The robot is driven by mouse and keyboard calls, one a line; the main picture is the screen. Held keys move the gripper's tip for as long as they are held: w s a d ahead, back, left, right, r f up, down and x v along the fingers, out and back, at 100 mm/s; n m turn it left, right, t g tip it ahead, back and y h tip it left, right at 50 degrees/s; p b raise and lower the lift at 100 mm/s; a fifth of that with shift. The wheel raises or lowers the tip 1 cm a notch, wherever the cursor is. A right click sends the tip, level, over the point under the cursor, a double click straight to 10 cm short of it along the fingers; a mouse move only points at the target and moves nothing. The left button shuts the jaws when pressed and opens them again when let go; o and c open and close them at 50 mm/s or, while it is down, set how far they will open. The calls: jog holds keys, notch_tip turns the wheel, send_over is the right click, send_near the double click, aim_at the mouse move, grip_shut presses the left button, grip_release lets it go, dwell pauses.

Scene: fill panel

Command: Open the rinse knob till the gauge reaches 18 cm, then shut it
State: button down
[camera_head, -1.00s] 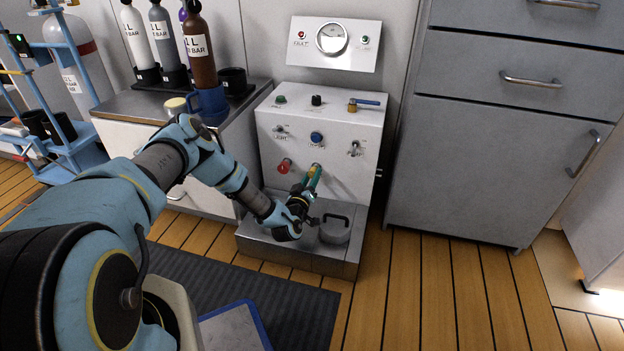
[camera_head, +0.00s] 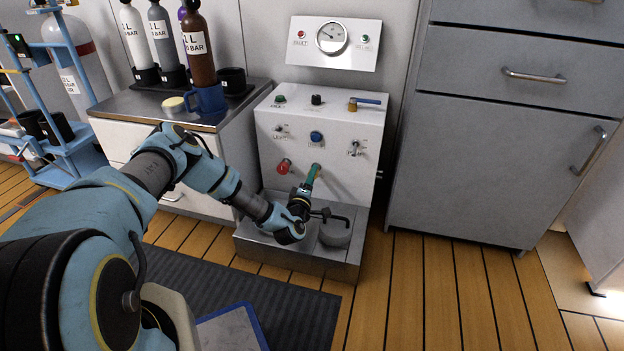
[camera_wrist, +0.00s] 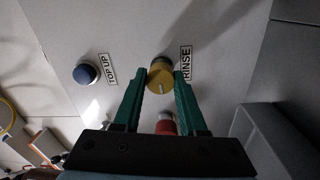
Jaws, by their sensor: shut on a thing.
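The rinse knob (camera_wrist: 160,75) is yellow with a pale pointer line and sits beside the RINSE label (camera_wrist: 186,62) in the wrist view. My gripper (camera_wrist: 160,76) has its two green fingers shut on the rinse knob, one on each side. In the head view, my gripper (camera_head: 312,172) reaches the lower front of the white panel (camera_head: 345,125) and mostly hides the knob. The round gauge (camera_head: 332,38) is on the upper board; its dial is too small to read.
A red knob (camera_head: 284,166) is close to my gripper's left. A blue TOP UP button (camera_wrist: 87,73) and small switches are on the panel. A metal pot (camera_head: 335,234) stands on the ledge below. Grey cabinets (camera_head: 500,140) stand to the right.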

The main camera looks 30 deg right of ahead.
jog(key=shift+a+f+n, duration=0.1)
jog(key=shift+f+n, duration=0.05)
jog(key=shift+n, duration=0.25)
jog(key=shift+c, duration=2.4)
grip_release()
jog(key=p+v, duration=0.3)
jog(key=v, duration=0.7)
jog(key=shift+s+a, duration=0.25)
jog(key=shift+s, duration=0.1)
